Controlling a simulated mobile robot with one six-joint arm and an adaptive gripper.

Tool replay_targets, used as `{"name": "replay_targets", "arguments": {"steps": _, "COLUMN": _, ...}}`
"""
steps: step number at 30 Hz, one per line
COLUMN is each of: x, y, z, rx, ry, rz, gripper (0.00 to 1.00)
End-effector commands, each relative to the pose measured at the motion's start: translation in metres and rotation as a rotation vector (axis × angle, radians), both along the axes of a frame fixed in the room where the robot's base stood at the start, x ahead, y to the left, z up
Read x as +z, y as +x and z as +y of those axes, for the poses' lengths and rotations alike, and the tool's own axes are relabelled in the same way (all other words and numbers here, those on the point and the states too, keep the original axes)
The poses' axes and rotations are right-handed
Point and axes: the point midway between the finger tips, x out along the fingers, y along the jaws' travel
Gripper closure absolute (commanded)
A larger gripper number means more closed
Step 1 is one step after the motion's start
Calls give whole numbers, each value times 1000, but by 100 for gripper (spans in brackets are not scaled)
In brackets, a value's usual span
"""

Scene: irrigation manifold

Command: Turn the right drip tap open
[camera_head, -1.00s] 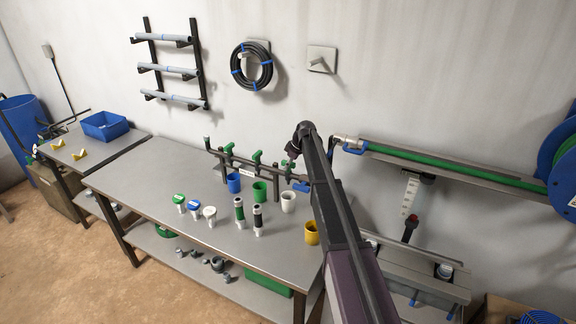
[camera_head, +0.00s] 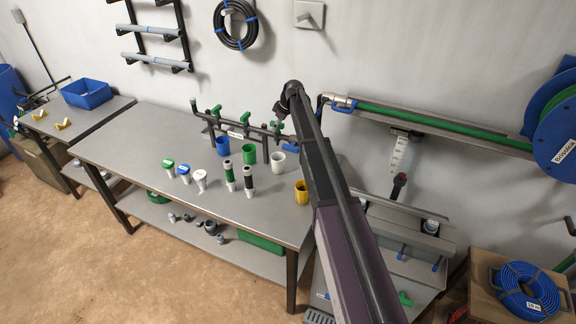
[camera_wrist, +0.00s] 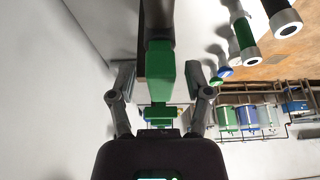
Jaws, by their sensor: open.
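The dark manifold pipe (camera_head: 236,130) stands at the back of the metal bench with green-handled taps along it. The right drip tap (camera_head: 278,127) is at its right end, close below my gripper (camera_head: 279,113). In the wrist view, a green tap handle (camera_wrist: 160,72) lies between the two fingers of my gripper (camera_wrist: 161,80), which are open with a gap on each side. A second green part (camera_wrist: 158,116) shows beyond it. My arm and gripper partly hide the right end of the manifold in the head view.
Blue (camera_head: 223,146), green (camera_head: 254,153) and white (camera_head: 278,161) cups stand under the manifold. A yellow cup (camera_head: 302,192) is near the bench's right end. Two dark-banded cylinders (camera_head: 229,176) and several capped pieces stand in front. The bench's left part is clear.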

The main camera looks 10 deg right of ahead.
Motion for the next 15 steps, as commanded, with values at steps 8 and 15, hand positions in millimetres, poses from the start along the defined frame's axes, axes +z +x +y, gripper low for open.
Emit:
{"name": "replay_targets", "arguments": {"steps": 8, "x": 0, "y": -1, "z": 1, "rx": -119, "ry": 0, "rz": 0, "gripper": 36}}
{"name": "replay_targets", "arguments": {"steps": 15, "x": 0, "y": -1, "z": 1, "rx": -269, "ry": 0, "rz": 0, "gripper": 36}}
